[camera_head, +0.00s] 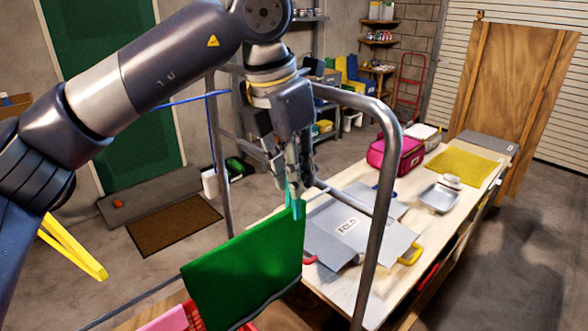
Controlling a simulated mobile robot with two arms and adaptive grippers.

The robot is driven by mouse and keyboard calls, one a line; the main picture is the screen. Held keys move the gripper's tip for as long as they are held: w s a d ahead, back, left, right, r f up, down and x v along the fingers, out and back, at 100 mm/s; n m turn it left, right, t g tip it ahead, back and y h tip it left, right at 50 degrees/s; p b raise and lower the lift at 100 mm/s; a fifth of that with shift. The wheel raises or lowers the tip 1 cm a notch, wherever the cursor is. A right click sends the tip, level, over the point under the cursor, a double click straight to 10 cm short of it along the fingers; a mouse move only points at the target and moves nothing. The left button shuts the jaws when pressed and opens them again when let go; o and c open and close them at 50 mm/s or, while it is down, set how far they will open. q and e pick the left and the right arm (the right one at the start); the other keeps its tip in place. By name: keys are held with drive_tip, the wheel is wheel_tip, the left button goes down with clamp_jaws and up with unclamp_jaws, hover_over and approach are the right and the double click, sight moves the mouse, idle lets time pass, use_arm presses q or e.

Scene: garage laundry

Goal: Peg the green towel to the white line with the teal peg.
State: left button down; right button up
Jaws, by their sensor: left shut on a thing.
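The green towel (245,262) hangs in the lower middle of the head view, its top edge sloping up to the right. The teal peg (298,206) stands upright at the towel's upper right corner. My left gripper (292,180) points down, shut on the peg's upper end. The peg's lower legs overlap the towel's top edge; I cannot tell whether they grip it. A greyish line (140,299) runs up from the lower left to the towel's upper left corner; it may be the white line. The towel hides its further course. My right gripper is not in view.
A metal rack frame (388,180) stands around the towel. Behind it, a wooden table (345,285) carries a grey folding board (375,240), a pink case (385,158) and a yellow mat (462,166). Red and pink things lie below the towel. A blue line (190,99) runs behind my arm.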

use_arm(q)
drive_tip(key=shift+f+b, duration=1.15)
drive_tip(key=shift+f, duration=0.4)
drive_tip(key=c, duration=1.4)
unclamp_jaws()
drive_tip(key=shift+r, duration=0.1)
drive_tip(key=shift+c, duration=0.2)
